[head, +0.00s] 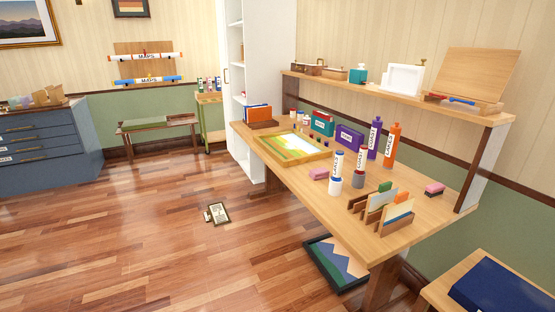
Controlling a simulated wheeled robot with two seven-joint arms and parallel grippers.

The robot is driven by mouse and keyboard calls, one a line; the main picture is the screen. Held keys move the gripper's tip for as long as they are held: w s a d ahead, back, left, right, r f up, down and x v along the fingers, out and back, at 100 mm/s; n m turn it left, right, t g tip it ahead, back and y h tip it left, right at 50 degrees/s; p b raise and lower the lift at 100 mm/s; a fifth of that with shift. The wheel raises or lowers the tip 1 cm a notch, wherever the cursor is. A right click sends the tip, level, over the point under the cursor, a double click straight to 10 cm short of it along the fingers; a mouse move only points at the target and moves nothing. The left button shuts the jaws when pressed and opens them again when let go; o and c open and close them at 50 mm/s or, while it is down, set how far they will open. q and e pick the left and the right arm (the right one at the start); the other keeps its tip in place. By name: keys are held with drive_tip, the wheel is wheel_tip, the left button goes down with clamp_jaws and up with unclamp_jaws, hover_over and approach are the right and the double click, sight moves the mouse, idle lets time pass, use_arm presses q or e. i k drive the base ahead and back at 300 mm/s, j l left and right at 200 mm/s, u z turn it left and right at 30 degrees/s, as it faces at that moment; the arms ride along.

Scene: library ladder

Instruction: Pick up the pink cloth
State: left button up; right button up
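I cannot make out a pink cloth for certain. A small pink block-like item (319,173) lies on the wooden desk (285,170), in front of the framed picture tray. A second small item, pink on top and dark below (434,188), lies near the desk's right end. Both are too small to tell whether either is cloth. Neither of my grippers is in view.
On the desk stand bottles (391,145), a wooden card holder (383,212) and a framed picture tray (291,148). A raised shelf (400,95) runs behind. A framed picture (335,265) is low beneath the desk. A small card (218,213) lies on open floor (130,230).

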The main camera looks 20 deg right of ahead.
sight(316, 175)
drive_tip(key=i+z, duration=0.1)
drive_tip(key=i, duration=0.65)
drive_tip(key=i+j+z, duration=0.1)
drive_tip(key=i, duration=0.6)
